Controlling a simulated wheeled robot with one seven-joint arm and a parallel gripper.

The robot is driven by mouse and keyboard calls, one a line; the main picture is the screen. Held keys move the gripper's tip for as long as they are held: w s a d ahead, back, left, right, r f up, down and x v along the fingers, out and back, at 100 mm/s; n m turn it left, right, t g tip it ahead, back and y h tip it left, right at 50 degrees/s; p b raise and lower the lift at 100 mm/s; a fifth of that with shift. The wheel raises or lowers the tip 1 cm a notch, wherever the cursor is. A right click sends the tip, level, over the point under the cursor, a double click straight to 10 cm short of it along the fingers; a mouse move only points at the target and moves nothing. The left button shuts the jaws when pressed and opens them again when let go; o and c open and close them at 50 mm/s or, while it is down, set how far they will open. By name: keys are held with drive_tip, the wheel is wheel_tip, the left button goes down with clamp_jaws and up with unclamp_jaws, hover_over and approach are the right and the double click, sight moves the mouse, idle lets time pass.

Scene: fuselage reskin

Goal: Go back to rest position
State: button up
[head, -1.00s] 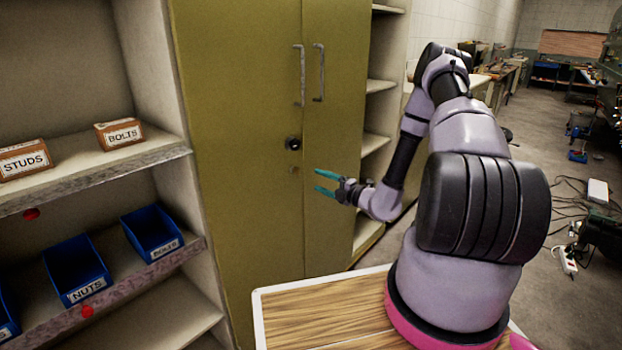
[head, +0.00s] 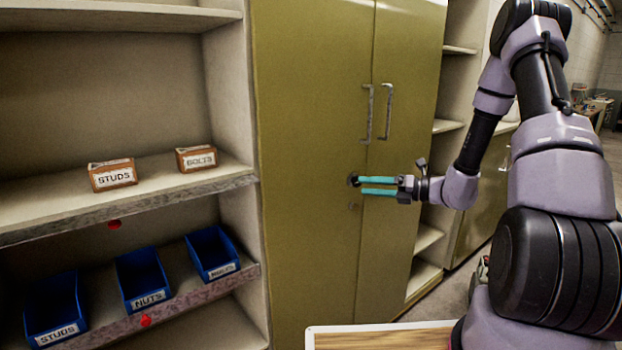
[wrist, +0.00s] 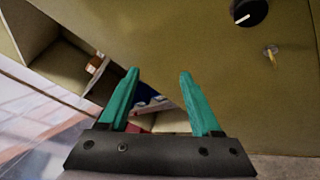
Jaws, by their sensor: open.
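My gripper (head: 378,186) has two teal fingers, held level and apart with nothing between them. In the head view it points left in front of the closed olive-green cabinet (head: 310,120), with its tips beside the black round knob (head: 353,180). The wrist view also shows my open gripper (wrist: 158,75), with the knob (wrist: 249,12) and a keyhole with a brass-coloured key (wrist: 270,53) off to the upper right. I cannot tell how far the fingers are from the door.
Left shelves hold a STUDS box (head: 112,175), a BOLTS box (head: 197,159) and blue bins, including a NUTS bin (head: 143,280). A wood-topped surface (head: 380,338) lies below my arm. Open shelving (head: 425,240) stands right of the cabinet.

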drive_tip(key=s+a+r+n+g+h, duration=0.3)
drive_tip(key=s+r+n+g+h, duration=0.25)
drive_tip(key=s+r+n, duration=0.95)
drive_tip(key=s+d+r+n+t+h, duration=0.5)
drive_tip(key=s+d+r+n+h, duration=0.3)
drive_tip(key=n, duration=0.6)
drive_tip(key=s+d+r, duration=0.1)
drive_tip(key=s+r, duration=0.1)
drive_tip(key=s, duration=0.1)
drive_tip(key=shift+t, duration=0.35)
